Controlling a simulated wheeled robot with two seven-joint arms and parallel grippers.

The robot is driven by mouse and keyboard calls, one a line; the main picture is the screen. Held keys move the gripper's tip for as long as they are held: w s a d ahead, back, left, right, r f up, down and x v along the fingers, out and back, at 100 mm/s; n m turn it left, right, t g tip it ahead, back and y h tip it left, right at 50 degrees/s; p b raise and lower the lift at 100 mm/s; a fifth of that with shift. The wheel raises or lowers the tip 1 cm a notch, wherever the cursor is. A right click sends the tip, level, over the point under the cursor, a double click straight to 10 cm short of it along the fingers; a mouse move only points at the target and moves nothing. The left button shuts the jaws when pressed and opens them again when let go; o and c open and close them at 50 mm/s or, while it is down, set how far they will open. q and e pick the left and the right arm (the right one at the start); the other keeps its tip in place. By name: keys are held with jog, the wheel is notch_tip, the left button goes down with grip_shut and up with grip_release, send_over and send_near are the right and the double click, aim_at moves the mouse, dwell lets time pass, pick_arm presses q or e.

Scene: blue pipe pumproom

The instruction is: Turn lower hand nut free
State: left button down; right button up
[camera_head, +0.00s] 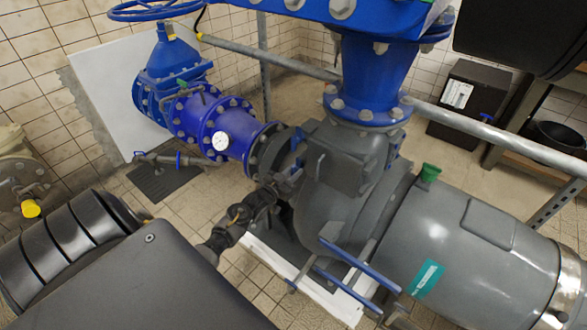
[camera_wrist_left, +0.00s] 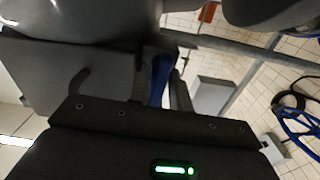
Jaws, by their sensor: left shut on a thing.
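My left arm comes in from the lower left in the head view. In the left wrist view the grey casing (camera_wrist_left: 120,50) fills the top, close in front of the gripper body. My right gripper is not in view.
A gauge (camera_head: 220,141) sits on the blue pipe, beside a blue valve (camera_head: 172,70) with a handwheel. Blue bars (camera_head: 358,262) stick out below the casing. The grey motor (camera_head: 480,235) fills the right. A steel rail (camera_head: 500,135) runs behind. Tiled floor shows at the left.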

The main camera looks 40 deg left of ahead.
pick_arm(q)
jog(key=shift+n, duration=0.4)
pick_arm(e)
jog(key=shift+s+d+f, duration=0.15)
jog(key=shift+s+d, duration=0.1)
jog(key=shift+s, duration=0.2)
pick_arm(q)
jog(key=c, duration=1.5)
grip_release()
jog(key=s, duration=1.1)
jog(key=shift+d+p, duration=0.15)
jog(key=shift+p, duration=0.15)
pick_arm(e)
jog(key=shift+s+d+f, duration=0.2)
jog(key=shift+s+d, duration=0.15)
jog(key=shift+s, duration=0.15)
pick_arm(q)
jog(key=shift+w, duration=0.1)
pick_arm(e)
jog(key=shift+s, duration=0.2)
